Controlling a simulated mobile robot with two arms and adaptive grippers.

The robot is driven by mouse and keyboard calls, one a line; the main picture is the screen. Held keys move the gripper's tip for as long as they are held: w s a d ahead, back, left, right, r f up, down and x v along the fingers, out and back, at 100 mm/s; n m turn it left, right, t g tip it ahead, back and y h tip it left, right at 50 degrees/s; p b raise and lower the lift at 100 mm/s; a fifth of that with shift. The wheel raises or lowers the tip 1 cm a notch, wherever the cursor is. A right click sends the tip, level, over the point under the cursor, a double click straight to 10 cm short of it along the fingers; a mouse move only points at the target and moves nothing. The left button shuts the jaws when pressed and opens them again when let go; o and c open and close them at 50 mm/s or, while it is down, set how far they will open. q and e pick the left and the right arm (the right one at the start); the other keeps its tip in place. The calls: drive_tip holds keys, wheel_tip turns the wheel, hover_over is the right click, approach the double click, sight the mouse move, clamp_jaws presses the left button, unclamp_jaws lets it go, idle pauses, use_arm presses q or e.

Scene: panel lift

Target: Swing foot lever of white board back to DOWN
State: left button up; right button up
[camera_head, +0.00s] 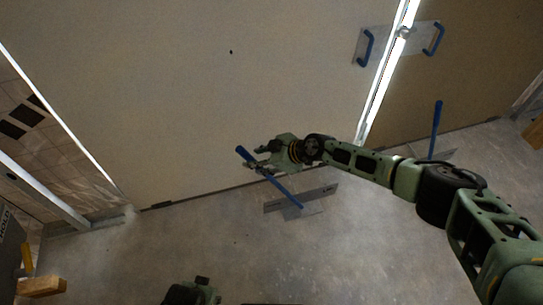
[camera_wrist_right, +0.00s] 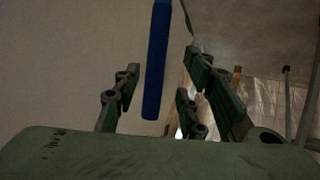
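The white board (camera_head: 190,90) is a large pale panel filling the left and middle of the head view. Its foot lever (camera_head: 284,191) is a blue bar slanting from a grey foot plate (camera_head: 320,195) on the floor up and left, in front of the board's lower edge. My right gripper (camera_head: 260,167) is at the lever's upper part. In the right wrist view the blue lever (camera_wrist_right: 157,70) lies between the spread fingers, with gaps visible on both sides. A green part of mine, perhaps the left gripper, shows at the bottom edge; its fingers cannot be made out.
A brown board (camera_head: 475,75) stands at the right with another blue lever (camera_head: 436,128) at its foot. A plate with two blue handles (camera_head: 367,47) spans the bright gap between the boards. Wooden pieces (camera_head: 42,286) lie at lower left. The concrete floor (camera_head: 200,245) in front is mostly clear.

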drive_tip(key=shift+v, duration=2.95)
drive_tip(key=s+d+f+m+t+h+p, duration=0.4)
drive_tip(key=s+d+f+m+h+p, duration=0.2)
drive_tip(key=s+d+f+m+p, duration=0.8)
use_arm(q)
drive_tip(key=s+a+g+p, duration=0.1)
drive_tip(key=s+a, duration=0.2)
drive_tip(key=s, duration=1.3)
drive_tip(key=shift+s+r+p, duration=0.2)
drive_tip(key=shift+r+p, duration=0.15)
drive_tip(key=shift+r, duration=0.05)
use_arm(e)
drive_tip(key=s+d+f+g+h, duration=0.1)
drive_tip(key=s+d+f+g, duration=0.1)
drive_tip(key=s, duration=1)
drive_tip(key=s+d+f+g+h, duration=0.1)
drive_tip(key=s+d+f, duration=0.4)
drive_tip(key=s, duration=0.8)
drive_tip(key=s+d+f+g, duration=0.3)
drive_tip(key=s+f+g, duration=0.1)
drive_tip(key=s, duration=0.8)
drive_tip(key=shift+s+d+f+h, duration=0.25)
drive_tip(key=shift+f+h, duration=0.15)
drive_tip(key=shift+f, duration=0.45)
